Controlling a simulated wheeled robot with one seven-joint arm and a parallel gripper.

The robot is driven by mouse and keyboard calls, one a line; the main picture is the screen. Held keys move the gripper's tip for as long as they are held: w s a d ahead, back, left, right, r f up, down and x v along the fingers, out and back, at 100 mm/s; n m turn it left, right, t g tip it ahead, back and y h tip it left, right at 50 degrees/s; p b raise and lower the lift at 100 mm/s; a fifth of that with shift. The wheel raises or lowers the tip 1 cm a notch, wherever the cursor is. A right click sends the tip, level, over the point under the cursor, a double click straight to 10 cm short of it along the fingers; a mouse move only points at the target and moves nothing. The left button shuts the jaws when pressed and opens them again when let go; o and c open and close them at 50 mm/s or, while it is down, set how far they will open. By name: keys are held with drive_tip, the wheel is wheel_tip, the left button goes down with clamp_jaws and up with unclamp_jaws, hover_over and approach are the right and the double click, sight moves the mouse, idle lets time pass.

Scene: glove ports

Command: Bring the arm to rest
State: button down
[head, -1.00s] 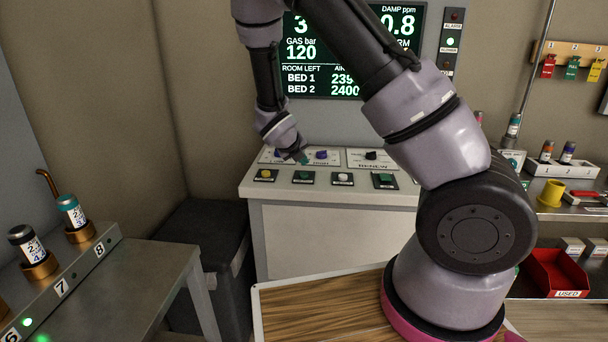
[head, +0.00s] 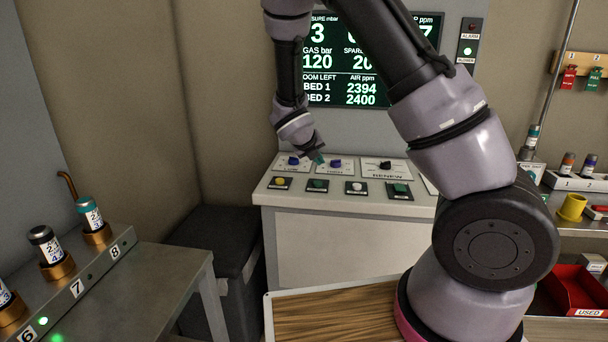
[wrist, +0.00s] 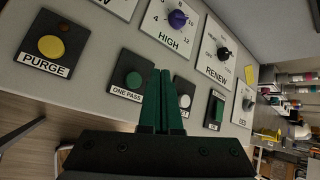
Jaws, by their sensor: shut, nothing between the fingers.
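My gripper (head: 318,159) is at the end of my arm over the control console (head: 330,212), above its row of buttons and near the dials. In the wrist view my gripper (wrist: 164,100) shows two green fingers pressed together, with nothing between them. The fingers overlap the picture of the ONE PASS button (wrist: 134,80) and the white button (wrist: 184,100). Whether the tips touch the panel is hard to tell, but they seem to be above it.
A yellow PURGE button (wrist: 51,46) and blue HIGH dial (wrist: 178,18) are close by. A lit screen (head: 345,95) hangs behind. A metal bench (head: 165,275) with labelled canisters is at left; a red USED bin (head: 575,290) is at right. A dark box (head: 215,240) stands between bench and console.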

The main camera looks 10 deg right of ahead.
drive_tip(key=s+d+r+m+g+y, duration=0.1)
drive_tip(key=s+d+r+m, duration=0.6)
drive_tip(key=m, duration=0.5)
drive_tip(key=s+d+r+m+g+y, duration=0.25)
drive_tip(key=s+r+m, duration=0.35)
drive_tip(key=r+m, duration=0.4)
drive_tip(key=s+a+r+m+t+y, duration=0.1)
drive_tip(key=s+r+m+y, duration=0.1)
drive_tip(key=s+r+m, duration=0.3)
drive_tip(key=s+a+r+m+t+y, duration=0.2)
drive_tip(key=s+r+m, duration=0.3)
drive_tip(key=s+m, duration=0.5)
drive_tip(key=m, duration=0.4)
drive_tip(key=shift+s+a, duration=0.25)
drive_tip(key=shift+s, duration=0.1)
drive_tip(key=shift+d+t, duration=0.1)
drive_tip(key=shift+t, duration=0.15)
